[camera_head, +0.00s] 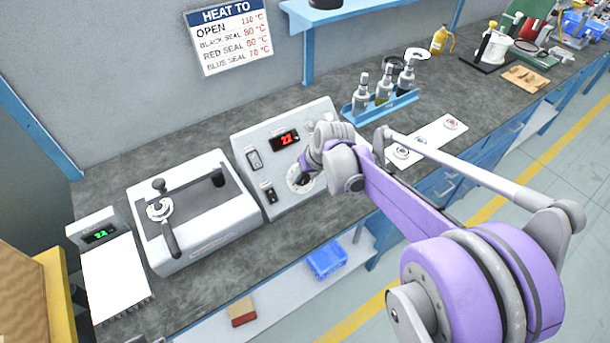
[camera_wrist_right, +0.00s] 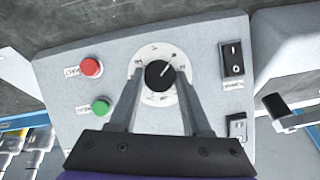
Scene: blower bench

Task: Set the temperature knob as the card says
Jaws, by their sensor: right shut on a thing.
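The card (camera_head: 229,36) on the wall is headed HEAT TO. It lists OPEN 110 °C, then black, red and blue seal rows whose figures are too small to read surely. The control box (camera_head: 250,125) stands on the bench with a red display (camera_head: 284,140) that seems to read 22. My right gripper (camera_wrist_right: 161,78) is shut on the black temperature knob (camera_wrist_right: 160,75), one finger on each side. The knob's white pointer line points up and right in the wrist view. The dial's marks (camera_wrist_right: 148,52) are too small to read. My left gripper is not in view.
The wrist view shows a red button (camera_wrist_right: 92,67), a green button (camera_wrist_right: 101,106) and black switches (camera_wrist_right: 232,58) beside the dial. A lidded grey machine (camera_head: 200,235) stands left of the box. A blue rack (camera_head: 380,107) with bottles and a white strip (camera_head: 436,138) are to the right.

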